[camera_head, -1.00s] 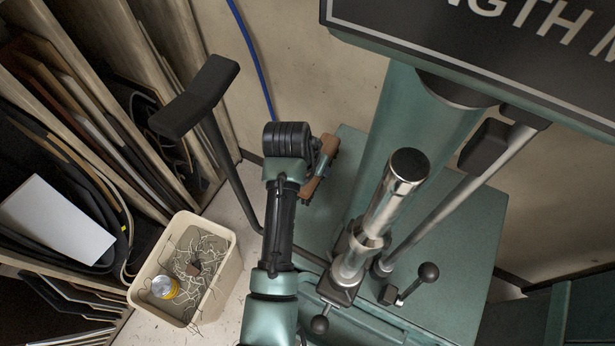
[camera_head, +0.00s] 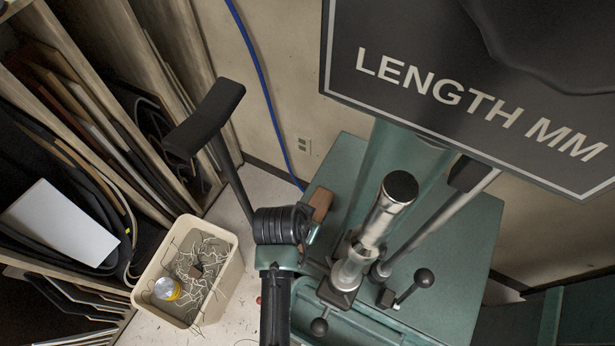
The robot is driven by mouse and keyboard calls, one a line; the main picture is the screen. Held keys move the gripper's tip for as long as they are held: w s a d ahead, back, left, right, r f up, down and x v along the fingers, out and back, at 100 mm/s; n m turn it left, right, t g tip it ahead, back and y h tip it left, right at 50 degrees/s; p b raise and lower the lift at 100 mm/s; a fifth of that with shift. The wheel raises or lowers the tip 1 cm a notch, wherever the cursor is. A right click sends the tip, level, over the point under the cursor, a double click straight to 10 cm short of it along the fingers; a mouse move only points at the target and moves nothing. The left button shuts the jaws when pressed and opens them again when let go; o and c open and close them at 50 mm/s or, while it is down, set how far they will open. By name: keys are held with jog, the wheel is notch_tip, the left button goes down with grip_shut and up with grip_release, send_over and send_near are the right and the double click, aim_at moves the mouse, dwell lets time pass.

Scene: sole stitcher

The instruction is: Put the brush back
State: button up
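The brush, a brown wooden piece (camera_head: 321,204), shows just right of my black wrist joint, above the green machine base. Its lower part is mostly hidden behind the wrist. My gripper (camera_head: 312,234) is at the far end of the arm, largely hidden by the wrist; its fingers do not show clearly. The brush keeps its place beside the wrist as the arm moves, so the gripper appears shut on it. The brush's bristles cannot be made out.
A cream bin (camera_head: 233,262) with thread scraps, a brown block (camera_head: 196,271) and a yellow-banded jar (camera_head: 167,289) stands left on the floor. A black padded lever (camera_head: 205,120) rises beside the arm. A chrome post (camera_head: 385,208), ball-ended lever (camera_head: 424,278) and LENGTH MM sign (camera_head: 470,95) are right.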

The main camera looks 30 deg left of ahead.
jog(key=shift+f, duration=0.1)
jog(key=o, duration=1.3)
